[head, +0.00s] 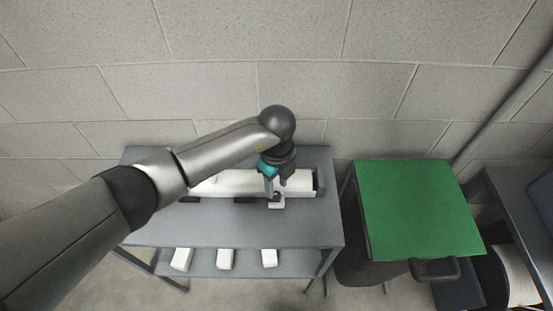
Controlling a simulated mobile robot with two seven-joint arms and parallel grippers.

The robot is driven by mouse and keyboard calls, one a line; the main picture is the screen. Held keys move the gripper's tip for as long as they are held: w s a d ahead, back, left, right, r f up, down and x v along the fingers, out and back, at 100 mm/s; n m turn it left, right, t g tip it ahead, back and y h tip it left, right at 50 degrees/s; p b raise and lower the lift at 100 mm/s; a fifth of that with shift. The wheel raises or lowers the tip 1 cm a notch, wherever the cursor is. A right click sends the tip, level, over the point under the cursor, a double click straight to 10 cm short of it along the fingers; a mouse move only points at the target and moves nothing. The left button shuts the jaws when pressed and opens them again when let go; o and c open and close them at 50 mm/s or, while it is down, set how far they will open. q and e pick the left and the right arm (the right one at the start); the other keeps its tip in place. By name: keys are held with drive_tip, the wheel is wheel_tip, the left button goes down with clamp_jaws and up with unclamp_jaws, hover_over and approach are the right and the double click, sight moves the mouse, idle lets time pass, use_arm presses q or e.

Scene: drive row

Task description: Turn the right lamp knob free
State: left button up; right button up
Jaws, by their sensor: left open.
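A long white lamp unit (232,186) lies on the grey table (180,232), with a dark end cap at its right. My left gripper (276,196) points down at the right part of the unit, at a small white piece (277,203) on its front side that may be the right lamp knob. The gripper is open, its fingers close to this piece. Whether they touch it I cannot tell, and the gripper hides part of the unit. Dark feet or blocks show along the unit's front edge. My right gripper is not in view.
Several white blocks (225,259) rest on the table's lower shelf. A green-topped stand (415,208) with a dark handle (435,269) is to the right, past a narrow gap. A block wall (300,90) rises behind. The table's front part is clear.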

sight(276, 194)
use_arm(q)
wheel_tip(276, 194, up, 11)
drive_tip(key=shift+r+b, duration=0.15)
drive_tip(key=shift+b, duration=0.15)
idle(0.4)
